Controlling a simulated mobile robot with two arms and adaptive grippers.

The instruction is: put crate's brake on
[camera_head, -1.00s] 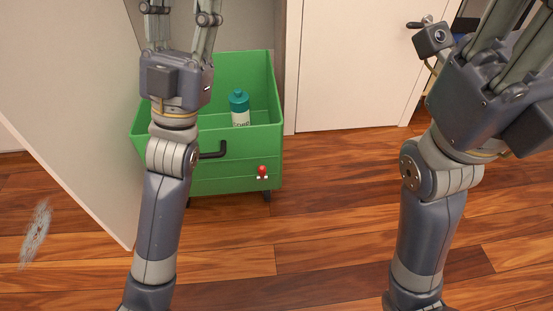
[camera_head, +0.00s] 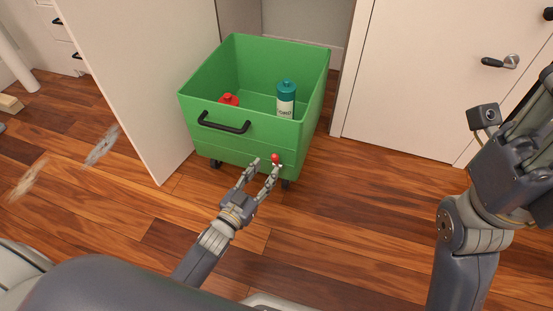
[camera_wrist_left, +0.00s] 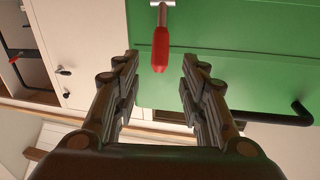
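The green crate (camera_head: 240,152) stands on casters beside a slanted panel. Its brake lever has a red handle (camera_head: 275,158) low on the front, right of the black pull handle (camera_head: 224,126). My left gripper (camera_head: 266,166) is open at the red handle. In the left wrist view the red handle (camera_wrist_left: 160,48) is centred between the open fingertips (camera_wrist_left: 160,64), with a gap on both sides. It hangs from a metal stem (camera_wrist_left: 163,14). My right gripper (camera_head: 536,125) is raised at the right edge, partly cut off; its finger state is unclear.
A teal-capped bottle (camera_head: 286,100) and a red-capped item (camera_head: 229,100) are in the crate. A slanted panel (camera_head: 150,85) borders it on the left. A white door (camera_head: 425,80) is at right. The wooden floor (camera_head: 340,215) in front is clear.

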